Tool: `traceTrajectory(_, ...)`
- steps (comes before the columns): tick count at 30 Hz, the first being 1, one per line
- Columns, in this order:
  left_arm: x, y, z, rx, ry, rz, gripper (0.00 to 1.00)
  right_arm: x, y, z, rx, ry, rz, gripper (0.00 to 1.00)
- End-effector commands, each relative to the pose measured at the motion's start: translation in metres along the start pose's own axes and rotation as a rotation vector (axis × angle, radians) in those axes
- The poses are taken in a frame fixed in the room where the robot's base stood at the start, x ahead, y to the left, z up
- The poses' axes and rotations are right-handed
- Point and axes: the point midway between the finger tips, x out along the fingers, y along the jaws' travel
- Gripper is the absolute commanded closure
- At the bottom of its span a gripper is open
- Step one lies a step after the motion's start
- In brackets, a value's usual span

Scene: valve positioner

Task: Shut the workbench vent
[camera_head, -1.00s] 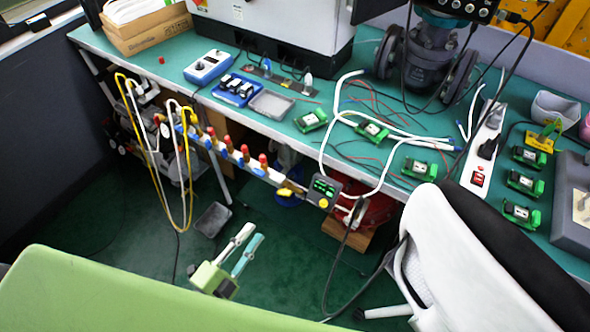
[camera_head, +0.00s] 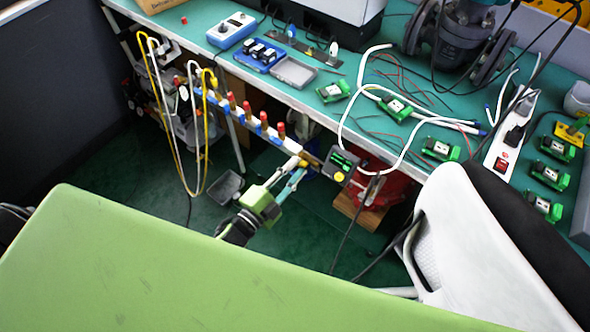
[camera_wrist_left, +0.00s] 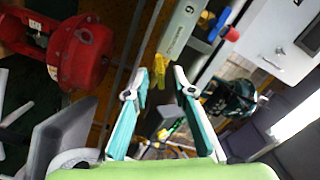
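A pale manifold bar (camera_head: 245,132) with several red-capped, brass-coloured fittings runs along the bench's front edge. A dark digital gauge (camera_head: 341,160) with a green display sits at its right end. My left gripper (camera_head: 293,170) reaches up to the bar just left of the gauge. In the left wrist view the gripper (camera_wrist_left: 161,71) is open, and a small yellow handle (camera_wrist_left: 159,70) shows between its fingertips, closer to the left one. I cannot tell whether they touch. In the head view the handle is mostly hidden by the fingers. The bar also shows in the wrist view (camera_wrist_left: 184,30). My right gripper is not in view.
Yellow and white hoses (camera_head: 205,125) hang from the bar's left end. A white chair (camera_head: 455,240) stands at the right. A red object (camera_wrist_left: 82,52) is below the bench. The green benchtop (camera_head: 300,95) holds modules, cables and a power strip (camera_head: 508,140).

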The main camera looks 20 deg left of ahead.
Motion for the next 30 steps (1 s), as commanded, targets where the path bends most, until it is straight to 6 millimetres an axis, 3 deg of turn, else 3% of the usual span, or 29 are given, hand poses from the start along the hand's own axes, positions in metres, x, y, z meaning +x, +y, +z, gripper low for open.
traceTrajectory(10, 0.004, 0.0001, -0.0002, -0.001, 0.0, 0.001, 0.76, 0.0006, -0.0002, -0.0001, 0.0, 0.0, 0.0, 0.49)
traceTrajectory(13, 0.0039, 0.0001, -0.0002, -0.001, 0.0, 0.001, 1.0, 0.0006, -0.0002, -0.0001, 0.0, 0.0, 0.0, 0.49)
traceTrajectory(30, 0.0035, -0.0007, -0.0007, -0.099, 0.001, 0.003, 1.0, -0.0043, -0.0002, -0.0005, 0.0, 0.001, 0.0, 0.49)
